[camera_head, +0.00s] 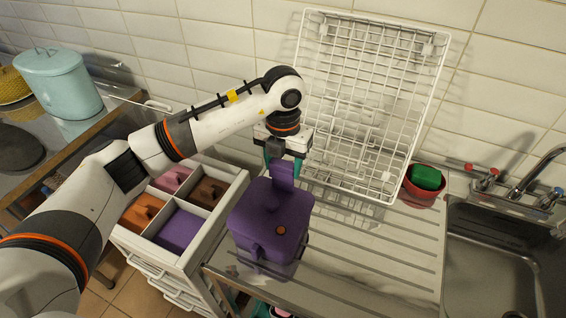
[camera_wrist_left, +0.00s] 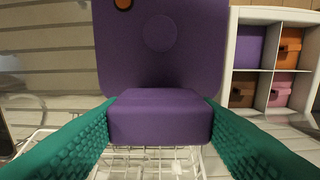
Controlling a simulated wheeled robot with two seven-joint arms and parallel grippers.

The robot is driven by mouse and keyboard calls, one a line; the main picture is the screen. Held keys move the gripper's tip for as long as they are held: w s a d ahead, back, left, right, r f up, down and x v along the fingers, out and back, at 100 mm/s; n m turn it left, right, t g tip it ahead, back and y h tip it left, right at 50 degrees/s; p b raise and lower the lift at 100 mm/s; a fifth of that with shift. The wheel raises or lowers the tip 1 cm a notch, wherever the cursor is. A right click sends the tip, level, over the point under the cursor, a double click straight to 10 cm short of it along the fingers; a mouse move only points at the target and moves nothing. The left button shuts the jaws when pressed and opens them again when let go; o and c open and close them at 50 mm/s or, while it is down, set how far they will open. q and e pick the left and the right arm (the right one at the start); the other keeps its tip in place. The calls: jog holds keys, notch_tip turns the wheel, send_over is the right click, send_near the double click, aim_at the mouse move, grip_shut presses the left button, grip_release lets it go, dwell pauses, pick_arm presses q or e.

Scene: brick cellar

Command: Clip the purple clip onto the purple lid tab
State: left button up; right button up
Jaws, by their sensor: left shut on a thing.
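A purple lidded box (camera_head: 262,215) stands on the ridged draining board, with an orange dot on its lid; its lid also shows in the wrist view (camera_wrist_left: 190,50). My left gripper (camera_head: 283,164) is at the box's far edge, pointing down. Its teal fingers are shut on a purple block, the clip (camera_head: 283,178), which fills the gap between the fingertips in the wrist view (camera_wrist_left: 160,122). The clip is up against the box's far edge. The lid tab is hidden there, so I cannot tell whether the clip is on it. My right gripper is not in view.
A white wire rack (camera_head: 368,100) leans on the tiled wall just behind the gripper. Left of the box is a white divided drawer unit (camera_head: 226,208) holding pink, brown, orange and purple boxes. A red bowl with a green sponge (camera_head: 426,178) and a sink (camera_head: 500,260) are at right.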

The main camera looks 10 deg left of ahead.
aim_at(283, 175)
pick_arm(q)
jog(key=shift+f, duration=0.2)
jog(key=shift+f+b, duration=0.3)
jog(key=shift+b, duration=0.1)
jog(key=shift+f+b, duration=1.35)
jog(key=shift+f, duration=0.2)
jog(key=o, duration=1)
notch_tip(283, 175, up, 12)
jog(key=shift+r+b, duration=0.1)
jog(key=shift+b, duration=0.85)
